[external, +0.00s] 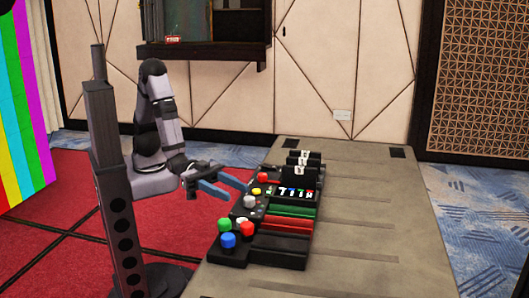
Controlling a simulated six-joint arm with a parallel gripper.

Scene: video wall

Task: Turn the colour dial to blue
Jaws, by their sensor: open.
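A red knob (263,177) sits farther back. Green (224,224), blue (228,240) and red (246,228) round knobs or buttons stand at the front left. I cannot tell which of these is the colour dial, nor its setting.
Black upright blocks with white labels (299,169) stand at the back of the panel. Green and red bars (287,223) lie across its middle. The grey table (365,215) is clear to the right. A rainbow-striped screen (25,110) is at the far left.

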